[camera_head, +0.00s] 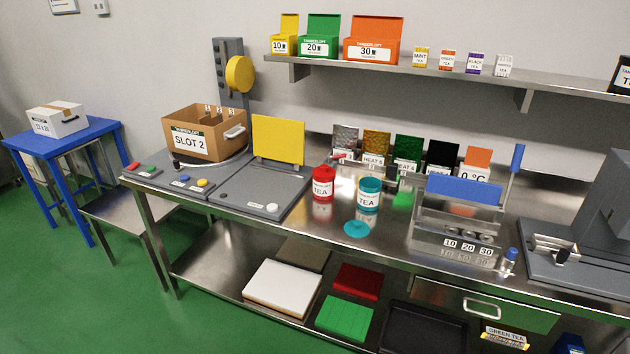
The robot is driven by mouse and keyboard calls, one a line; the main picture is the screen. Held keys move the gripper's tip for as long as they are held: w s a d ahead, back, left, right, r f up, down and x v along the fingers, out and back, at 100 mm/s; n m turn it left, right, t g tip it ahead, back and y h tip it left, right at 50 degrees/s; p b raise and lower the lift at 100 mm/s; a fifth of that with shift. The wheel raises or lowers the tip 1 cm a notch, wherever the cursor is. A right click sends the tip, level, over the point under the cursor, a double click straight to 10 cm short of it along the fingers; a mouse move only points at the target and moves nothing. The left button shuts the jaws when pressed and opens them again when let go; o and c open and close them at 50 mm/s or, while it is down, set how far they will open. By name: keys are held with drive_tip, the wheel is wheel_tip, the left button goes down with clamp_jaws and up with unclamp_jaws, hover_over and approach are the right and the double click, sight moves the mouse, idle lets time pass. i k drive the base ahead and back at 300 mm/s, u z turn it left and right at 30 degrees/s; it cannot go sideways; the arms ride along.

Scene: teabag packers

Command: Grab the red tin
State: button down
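The red tin (323,182) stands upright on the steel bench (295,225), left of a teal tin. It has a red lid and body and a white label reading TEA. Nothing covers it from this view. My gripper is not in view, so its position relative to the tin and its opening do not show.
The teal tin (369,193) stands close at the right, with a round teal disc (356,229) in front. A grey machine with a raised yellow panel (278,140) is at the left. Small packets stand behind. A blue-topped rack (463,189) is at the right.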

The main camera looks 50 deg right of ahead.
sight(322, 190)
drive_tip(key=u, duration=0.95)
drive_tip(key=k, duration=0.1)
drive_tip(key=z, duration=2.5)
drive_tip(key=k, duration=0.6)
drive_tip(key=u, duration=0.1)
drive_tip(key=i, duration=0.6)
drive_tip(key=z, duration=0.1)
